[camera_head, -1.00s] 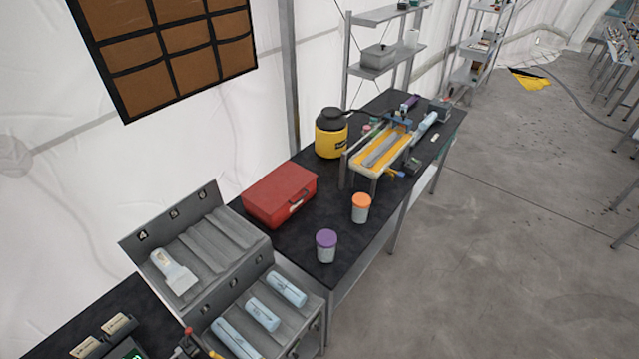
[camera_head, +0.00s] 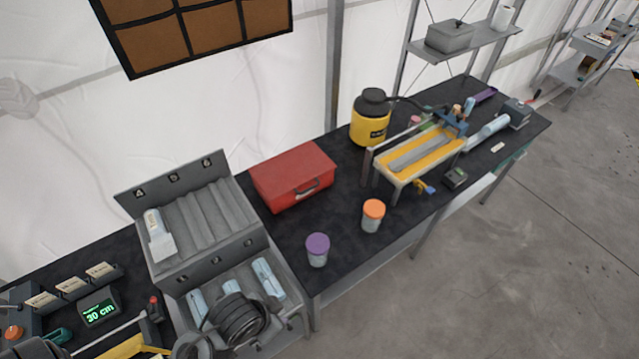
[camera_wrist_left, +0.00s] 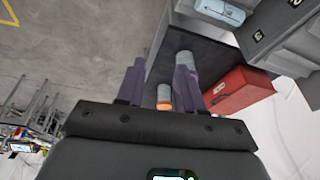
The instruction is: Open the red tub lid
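The red tub (camera_head: 293,178) stands on the dark workbench, with its flat red lid (camera_head: 290,163) shut and a dark handle (camera_head: 314,187) on its front face. In the left wrist view the red tub (camera_wrist_left: 238,90) appears at the right, outside the fingers. My left gripper (camera_wrist_left: 162,68) is open and empty, its two purple-grey fingers apart and away from the tub. I cannot pick out its fingers in the head view. My right gripper is not visible.
A purple-lidded jar (camera_head: 317,250) and an orange-lidded jar (camera_head: 373,215) stand in front of the tub. A yellow canister (camera_head: 370,123) and a yellow-framed rig (camera_head: 420,155) are to its right. A grey slotted rack (camera_head: 205,215) is at its left.

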